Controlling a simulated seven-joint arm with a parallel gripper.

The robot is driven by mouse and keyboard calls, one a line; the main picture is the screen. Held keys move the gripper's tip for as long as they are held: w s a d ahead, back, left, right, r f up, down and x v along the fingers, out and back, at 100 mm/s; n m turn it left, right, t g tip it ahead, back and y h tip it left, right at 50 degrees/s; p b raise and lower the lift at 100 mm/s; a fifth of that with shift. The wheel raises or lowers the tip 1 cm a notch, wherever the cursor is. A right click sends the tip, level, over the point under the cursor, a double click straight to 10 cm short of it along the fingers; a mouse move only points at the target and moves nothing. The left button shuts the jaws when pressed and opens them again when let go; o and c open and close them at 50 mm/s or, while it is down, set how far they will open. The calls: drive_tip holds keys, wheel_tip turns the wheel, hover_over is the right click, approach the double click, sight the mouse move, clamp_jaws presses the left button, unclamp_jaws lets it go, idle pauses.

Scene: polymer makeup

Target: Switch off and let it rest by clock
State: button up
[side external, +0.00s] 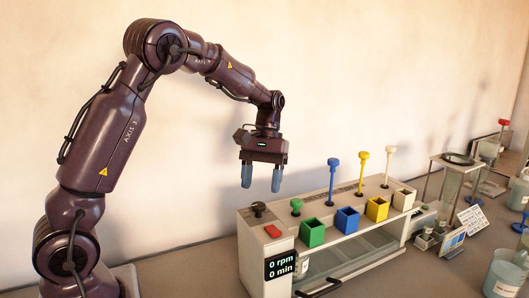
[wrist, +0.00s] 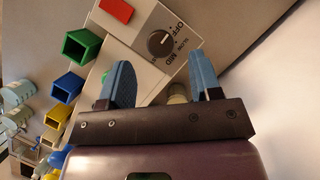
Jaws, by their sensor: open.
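The jar-test machine (side external: 366,204) is a long pale box on the bench. I cannot tell surely which mark the knob points to. A red button (side external: 273,231) lies beside the knob and shows in the wrist view (wrist: 116,10). The front display (side external: 281,267) reads 0 rpm and 0 min. My gripper (side external: 262,188) is open and empty, above the machine's left end, apart from the knob.
Green (side external: 312,233), blue (side external: 347,220), yellow (side external: 376,209) and white (side external: 404,199) square cups line the machine's front top edge, with coloured upright rods behind. A glass-walled stand (side external: 452,160), a small meter (side external: 452,241) and beakers (side external: 506,273) stand at right. The wall is behind.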

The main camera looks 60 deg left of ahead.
drive_tip(key=v, duration=0.9)
drive_tip(key=s+d+m+t+y, duration=0.1)
drive_tip(key=s+d+m+t, duration=0.3)
drive_tip(key=s+d, duration=0.3)
drive_tip(key=s+d+m+t+y, duration=0.2)
drive_tip(key=s+d+m+t, duration=0.2)
drive_tip(key=s+d, duration=0.3)
drive_tip(key=s+m, duration=0.1)
drive_tip(key=s, duration=0.3)
drive_tip(key=shift+s+r+t, duration=0.3)
drive_tip(key=shift+d, duration=0.1)
idle(4.9)
